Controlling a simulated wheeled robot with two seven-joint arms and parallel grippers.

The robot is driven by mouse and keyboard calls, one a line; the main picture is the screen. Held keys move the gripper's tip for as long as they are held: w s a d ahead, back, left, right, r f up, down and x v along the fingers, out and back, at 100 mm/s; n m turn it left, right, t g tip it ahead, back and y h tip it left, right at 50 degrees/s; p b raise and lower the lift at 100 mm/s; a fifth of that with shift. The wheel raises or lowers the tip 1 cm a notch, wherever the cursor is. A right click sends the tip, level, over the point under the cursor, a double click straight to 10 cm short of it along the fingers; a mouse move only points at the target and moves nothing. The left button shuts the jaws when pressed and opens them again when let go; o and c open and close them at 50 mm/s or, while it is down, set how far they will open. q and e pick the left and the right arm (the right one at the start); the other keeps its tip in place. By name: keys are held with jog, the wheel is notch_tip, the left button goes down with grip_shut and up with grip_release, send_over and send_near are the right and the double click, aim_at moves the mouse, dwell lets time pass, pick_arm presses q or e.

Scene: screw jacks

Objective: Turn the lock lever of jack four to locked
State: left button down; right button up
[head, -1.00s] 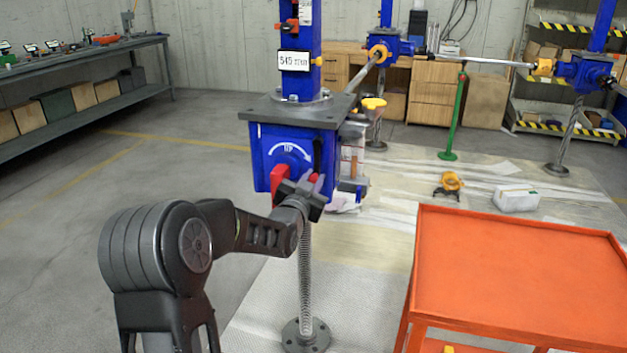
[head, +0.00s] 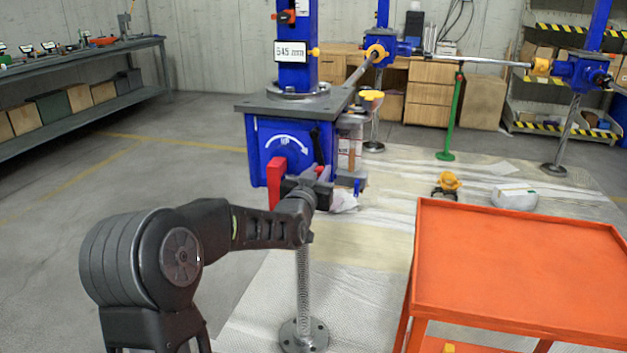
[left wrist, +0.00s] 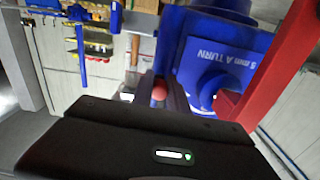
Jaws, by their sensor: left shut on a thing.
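The nearest jack has a blue gearbox (head: 282,138) with a curved white arrow on its front; I cannot read a jack number. A red bar (head: 275,183) hangs at the left of its front face; a large red bar (left wrist: 285,65) also shows in the left wrist view. My left gripper (head: 318,182) is at the lower right of the gearbox front. In the left wrist view my left gripper (left wrist: 160,92) is shut on a small part with a round red end (left wrist: 159,90); the fingers hide most of it. My right gripper is not in view.
An orange cart (head: 520,260) stands at the right, close to the jack. The jack's screw (head: 302,270) runs down to a floor flange (head: 303,335). Other blue jacks with shafts (head: 485,61) stand behind. Floor at the left is clear.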

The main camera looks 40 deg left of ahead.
pick_arm(q)
jog(key=w+d+r+n+b, duration=0.1)
jog(key=d+r+n+b, duration=0.1)
jog(key=n, duration=0.5)
jog(key=w+d+r+n+b, duration=0.1)
jog(key=d+r+n+b, duration=0.1)
jog(key=d+r+n, duration=0.2)
jog(key=shift+d+r+n, duration=0.25)
jog(key=shift+r+n, duration=1.25)
jog(key=shift+n, duration=0.5)
jog(key=shift+w, duration=0.1)
jog(key=c, duration=1.6)
grip_release()
jog(key=o, duration=0.3)
jog(key=shift+f, duration=0.15)
